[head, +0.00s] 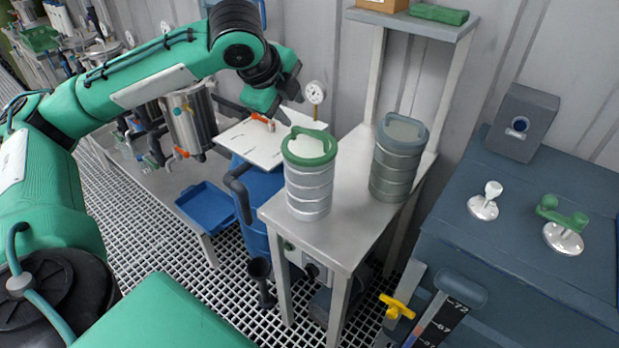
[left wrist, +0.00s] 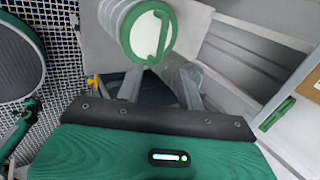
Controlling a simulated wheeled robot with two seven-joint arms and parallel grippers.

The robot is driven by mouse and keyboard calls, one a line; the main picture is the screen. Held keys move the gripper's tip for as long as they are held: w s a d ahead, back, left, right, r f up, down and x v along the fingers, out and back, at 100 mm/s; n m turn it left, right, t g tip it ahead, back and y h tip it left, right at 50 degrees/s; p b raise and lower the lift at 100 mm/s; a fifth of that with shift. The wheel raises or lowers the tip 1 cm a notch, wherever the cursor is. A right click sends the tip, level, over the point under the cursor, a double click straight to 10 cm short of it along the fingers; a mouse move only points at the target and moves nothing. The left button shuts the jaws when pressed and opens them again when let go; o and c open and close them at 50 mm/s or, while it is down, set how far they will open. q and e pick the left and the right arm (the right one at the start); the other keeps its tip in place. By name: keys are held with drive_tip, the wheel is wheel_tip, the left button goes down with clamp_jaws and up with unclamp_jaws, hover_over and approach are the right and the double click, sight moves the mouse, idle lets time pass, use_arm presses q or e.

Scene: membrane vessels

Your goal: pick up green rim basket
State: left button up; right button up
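The green rim basket (head: 309,186) is a ribbed, silvery cylinder with a green rim and a green handle across its top. It stands upright on the front left of a small grey metal table (head: 341,235). In the left wrist view the basket (left wrist: 149,36) shows top-on at the upper middle, beyond the dark gripper edge. My right gripper is not in view.
A similar basket with a grey-blue rim (head: 398,160) stands close on the right of the same table. A white board (head: 262,150) with an orange-handled valve and a gauge (head: 315,93) lie behind left. A shelf (head: 415,23) rises behind. A blue-grey cabinet (head: 530,240) stands right.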

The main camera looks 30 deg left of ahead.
sight(308, 131)
use_arm(q)
drive_tip(key=x, duration=1.1)
drive_tip(key=shift+a+r, duration=0.1)
drive_tip(key=shift+a, duration=0.15)
drive_tip(key=shift+c, duration=0.4)
clamp_jaws()
drive_tip(key=shift+r, duration=0.1)
idle(0.5)
